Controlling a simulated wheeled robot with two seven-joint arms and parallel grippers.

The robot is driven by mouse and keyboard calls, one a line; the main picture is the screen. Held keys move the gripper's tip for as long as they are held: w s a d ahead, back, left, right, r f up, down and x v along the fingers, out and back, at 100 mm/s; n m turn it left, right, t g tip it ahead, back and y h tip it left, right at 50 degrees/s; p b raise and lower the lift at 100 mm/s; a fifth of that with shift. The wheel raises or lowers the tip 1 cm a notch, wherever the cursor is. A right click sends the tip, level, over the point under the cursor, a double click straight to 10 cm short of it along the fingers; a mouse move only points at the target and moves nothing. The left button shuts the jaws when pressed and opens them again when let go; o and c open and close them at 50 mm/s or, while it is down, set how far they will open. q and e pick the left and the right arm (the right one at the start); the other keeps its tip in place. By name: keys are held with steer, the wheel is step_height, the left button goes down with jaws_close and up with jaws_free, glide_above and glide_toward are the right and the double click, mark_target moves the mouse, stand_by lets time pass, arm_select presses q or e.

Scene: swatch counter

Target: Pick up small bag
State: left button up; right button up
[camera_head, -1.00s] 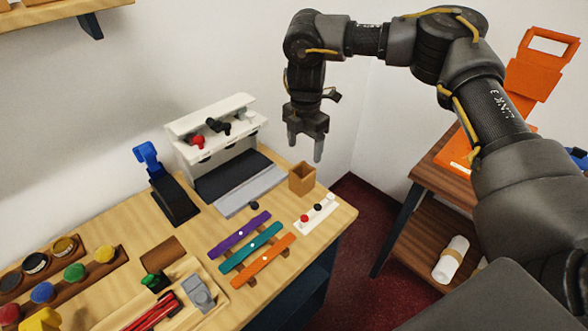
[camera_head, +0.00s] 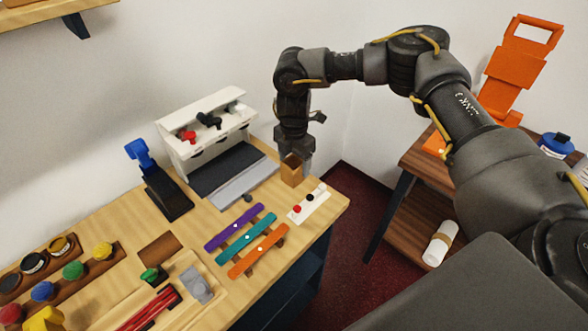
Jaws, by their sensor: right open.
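The small bag (camera_head: 291,173) is a brown, open-topped paper bag. It stands upright near the far right end of the wooden counter. My right gripper (camera_head: 294,158) points down at the bag, its open fingers level with the bag's upper part. One finger shows just right of the bag; the other is partly hidden near its left upper edge. I cannot tell whether the fingers touch the bag. My left gripper is not in view.
A white rack with a grey tray (camera_head: 235,185) stands left of the bag. A white strip with red and black knobs (camera_head: 309,206) and purple, teal and orange swatch bars (camera_head: 258,252) lie in front. A wooden side table (camera_head: 415,160) stands to the right across a gap.

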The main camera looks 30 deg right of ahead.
steer(key=shift+f, duration=1.25)
steer(key=c, duration=1)
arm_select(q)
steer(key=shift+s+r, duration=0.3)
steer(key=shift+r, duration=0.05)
arm_select(e)
steer(key=shift+c, duration=0.2)
steer(key=shift+r, duration=0.1)
